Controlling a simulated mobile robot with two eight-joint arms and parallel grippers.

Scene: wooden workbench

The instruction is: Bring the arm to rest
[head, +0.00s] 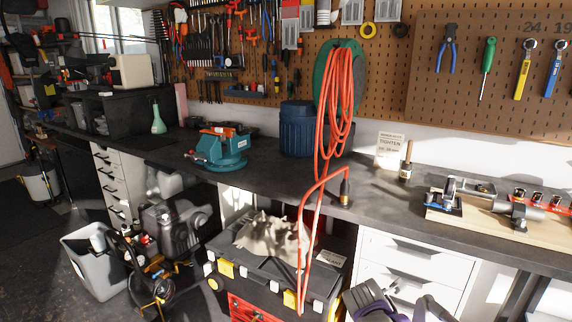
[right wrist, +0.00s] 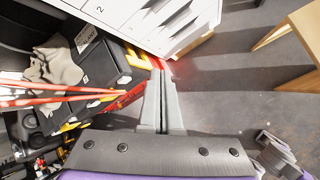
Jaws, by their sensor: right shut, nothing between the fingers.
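My right gripper (right wrist: 161,68) shows in the right wrist view, with its two grey fingers together and nothing between them. It hangs over the concrete floor in front of the bench. The white drawer unit (right wrist: 150,20) and the black toolbox (right wrist: 105,65) lie beyond it. In the head view, grey and purple parts of my own arm show at the bottom edge, in front of the white drawers. The right fingers cannot be made out there. My left gripper is in neither view.
The workbench (head: 270,180) holds a teal vise (head: 218,150), a blue bin (head: 297,128) and a wooden board (head: 490,220) with tools. An orange cable (head: 335,110) hangs down over the bench edge past the toolbox. A grey bin (head: 92,262) stands left. Bare floor (right wrist: 240,90) lies right of the gripper.

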